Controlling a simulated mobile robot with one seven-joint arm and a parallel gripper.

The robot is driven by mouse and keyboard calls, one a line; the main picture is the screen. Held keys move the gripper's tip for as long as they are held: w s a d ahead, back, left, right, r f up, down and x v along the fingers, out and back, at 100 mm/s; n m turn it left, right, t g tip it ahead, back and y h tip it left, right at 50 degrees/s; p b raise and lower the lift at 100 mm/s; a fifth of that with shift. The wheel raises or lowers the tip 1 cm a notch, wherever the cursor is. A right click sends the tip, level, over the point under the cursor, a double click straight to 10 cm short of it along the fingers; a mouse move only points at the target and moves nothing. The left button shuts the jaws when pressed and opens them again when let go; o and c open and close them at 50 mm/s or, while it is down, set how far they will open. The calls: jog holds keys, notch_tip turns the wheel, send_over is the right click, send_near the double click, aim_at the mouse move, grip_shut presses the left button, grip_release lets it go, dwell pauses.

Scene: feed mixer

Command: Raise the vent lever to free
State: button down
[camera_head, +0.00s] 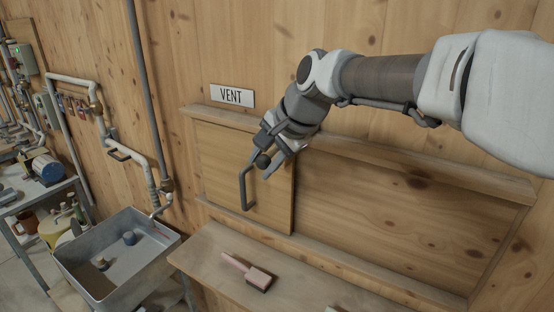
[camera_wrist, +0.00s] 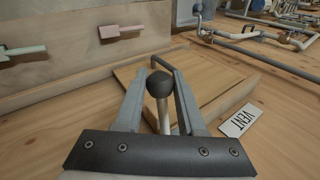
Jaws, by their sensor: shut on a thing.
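In the wrist view, the knob (camera_wrist: 159,84) sits on a pale metal rod between the two fingers. My gripper (camera_head: 268,153) is shut on the lever, with the fingers (camera_wrist: 158,76) on either side of it. The lever's pivot is hidden by my gripper. The white VENT sign (camera_head: 232,95) is on the wall up and left of the lever; it also shows in the wrist view (camera_wrist: 241,121).
A wooden panel (camera_head: 215,165) with a dark bar handle (camera_head: 244,190) sits between wooden rails beside the lever. Below, a shelf (camera_head: 208,262) holds a pink-handled brush (camera_head: 240,265). A metal sink (camera_head: 70,270) and wall pipes (camera_head: 142,70) stand at the left.

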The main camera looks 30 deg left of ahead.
jog(key=shift+r+m+g, duration=0.3)
jog(key=shift+r+g, duration=0.4)
jog(key=shift+r, duration=0.1)
jog(key=c, duration=0.5)
grip_release()
jog(key=v, duration=1.7)
jog(key=shift+r+b, duration=0.25)
jog(key=shift+b, duration=0.05)
jog(key=shift+d, duration=0.1)
